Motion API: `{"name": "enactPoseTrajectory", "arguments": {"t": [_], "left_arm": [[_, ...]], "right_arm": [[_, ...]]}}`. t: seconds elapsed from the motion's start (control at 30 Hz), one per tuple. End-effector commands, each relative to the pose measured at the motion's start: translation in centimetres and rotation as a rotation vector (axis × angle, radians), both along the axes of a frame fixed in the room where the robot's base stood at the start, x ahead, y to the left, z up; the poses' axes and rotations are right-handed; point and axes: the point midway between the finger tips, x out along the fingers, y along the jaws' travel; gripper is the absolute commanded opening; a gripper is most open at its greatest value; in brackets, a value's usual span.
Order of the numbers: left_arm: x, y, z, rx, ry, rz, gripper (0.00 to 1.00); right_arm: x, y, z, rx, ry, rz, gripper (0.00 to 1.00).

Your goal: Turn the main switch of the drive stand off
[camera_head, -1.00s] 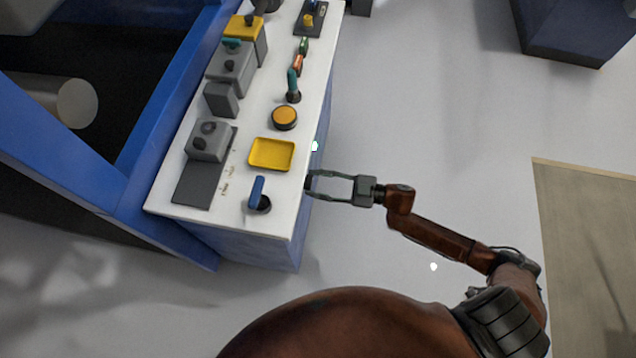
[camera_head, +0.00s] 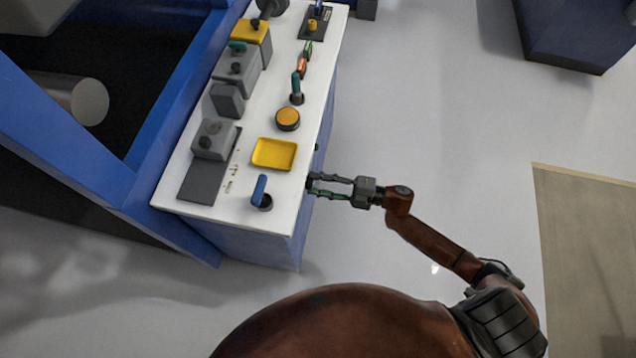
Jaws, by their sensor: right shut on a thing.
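The drive stand is a white-topped blue cabinet (camera_head: 270,238) at centre left. A small dark knob, the main switch (camera_head: 308,184), sits on its right side face near the front corner, mostly hidden by fingertips. My right gripper (camera_head: 315,185) reaches in from the right and is shut on this switch. Its two fingers lie nearly level, with a narrow gap behind the tips. A small lamp (camera_head: 317,147) on the same side face, beyond the switch, looks dark green and unlit. My left gripper is not in view.
On the top are a blue lever (camera_head: 260,190), a yellow tray (camera_head: 275,154), an orange button (camera_head: 288,119), a teal lever (camera_head: 297,86) and several grey boxes. A blue machine frame (camera_head: 60,140) stands left. The floor right of the stand is clear.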

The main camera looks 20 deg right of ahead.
Motion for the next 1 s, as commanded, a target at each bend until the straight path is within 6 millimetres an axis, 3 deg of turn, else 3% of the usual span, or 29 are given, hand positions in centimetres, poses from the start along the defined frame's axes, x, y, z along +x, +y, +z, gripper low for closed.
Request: {"name": "enactPoseTrajectory", "arguments": {"t": [0.8,0.83,1.0], "left_arm": [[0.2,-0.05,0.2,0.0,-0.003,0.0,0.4],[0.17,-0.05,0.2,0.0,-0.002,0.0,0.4],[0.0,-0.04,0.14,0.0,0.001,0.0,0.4]], "right_arm": [[0.02,-0.08,-0.11,-0.072,-0.102,-0.002,0.12],[0.02,-0.09,-0.1,-0.072,-0.102,-0.002,0.37],[0.01,-0.06,-0.08,-0.071,-0.103,-0.001,0.49]]}}
